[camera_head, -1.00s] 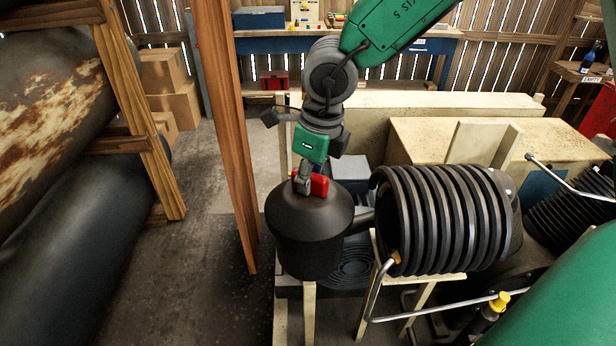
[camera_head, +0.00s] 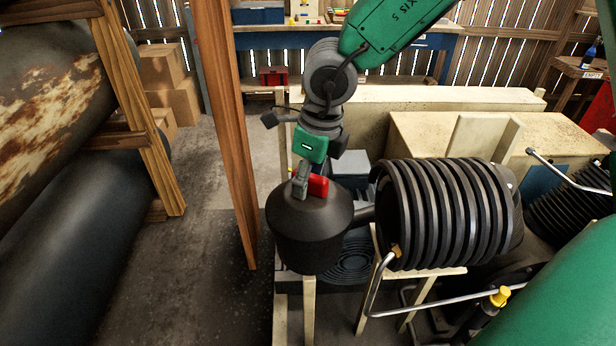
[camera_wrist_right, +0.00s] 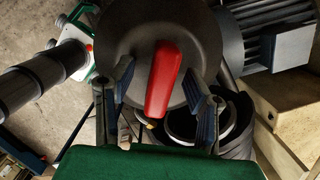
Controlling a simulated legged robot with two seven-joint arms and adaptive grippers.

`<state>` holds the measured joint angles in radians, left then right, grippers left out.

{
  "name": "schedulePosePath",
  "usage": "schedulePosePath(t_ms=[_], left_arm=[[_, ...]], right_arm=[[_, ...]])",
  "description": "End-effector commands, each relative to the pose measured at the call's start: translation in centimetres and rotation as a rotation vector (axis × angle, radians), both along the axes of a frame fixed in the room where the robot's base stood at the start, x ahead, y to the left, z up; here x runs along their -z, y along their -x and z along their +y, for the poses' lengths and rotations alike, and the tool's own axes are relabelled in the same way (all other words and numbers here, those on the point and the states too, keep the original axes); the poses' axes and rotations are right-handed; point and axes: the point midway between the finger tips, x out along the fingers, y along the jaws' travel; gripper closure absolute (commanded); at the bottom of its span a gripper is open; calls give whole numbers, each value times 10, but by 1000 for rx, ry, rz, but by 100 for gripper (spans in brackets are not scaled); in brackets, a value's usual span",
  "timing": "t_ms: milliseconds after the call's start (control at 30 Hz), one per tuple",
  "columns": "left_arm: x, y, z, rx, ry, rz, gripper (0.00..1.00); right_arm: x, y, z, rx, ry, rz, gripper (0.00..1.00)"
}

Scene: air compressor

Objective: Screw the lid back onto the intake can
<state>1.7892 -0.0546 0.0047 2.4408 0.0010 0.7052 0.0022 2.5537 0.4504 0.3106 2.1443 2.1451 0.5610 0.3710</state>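The intake can (camera_head: 308,245) is a dark, round can beside the ribbed cylinder in the head view. Its sloped dark lid (camera_head: 335,205) sits on top, and I cannot tell whether it is threaded on. A red handle (camera_head: 318,186) stands on the lid; it also shows in the wrist view (camera_wrist_right: 162,80). My right gripper (camera_head: 304,182) is above the lid. In the wrist view its fingers (camera_wrist_right: 161,88) are spread on either side of the red handle, with gaps between them and it. My left gripper is in neither view.
A black ribbed cylinder (camera_head: 445,215) adjoins the can's right side, with a bent metal pipe (camera_head: 440,308) in front. A wooden post (camera_head: 228,130) stands to the left. Pale wooden boxes (camera_head: 450,140) lie behind.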

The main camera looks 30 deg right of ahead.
Motion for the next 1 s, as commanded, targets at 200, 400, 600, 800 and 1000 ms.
schedulePosePath(t_ms=[200, 400, 600, 800, 1000], left_arm=[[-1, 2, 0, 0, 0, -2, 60], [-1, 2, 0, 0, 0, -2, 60], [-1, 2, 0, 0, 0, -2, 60], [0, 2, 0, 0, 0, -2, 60], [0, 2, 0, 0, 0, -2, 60]], right_arm=[[-3, 0, -1, 1, 0, 1, 56], [-34, 4, -3, 2, -4, -5, 56], [-77, 9, -7, 2, -4, -4, 56], [-106, 13, -9, 1, -2, -1, 56], [-117, 15, -10, 0, -1, 0, 56]])
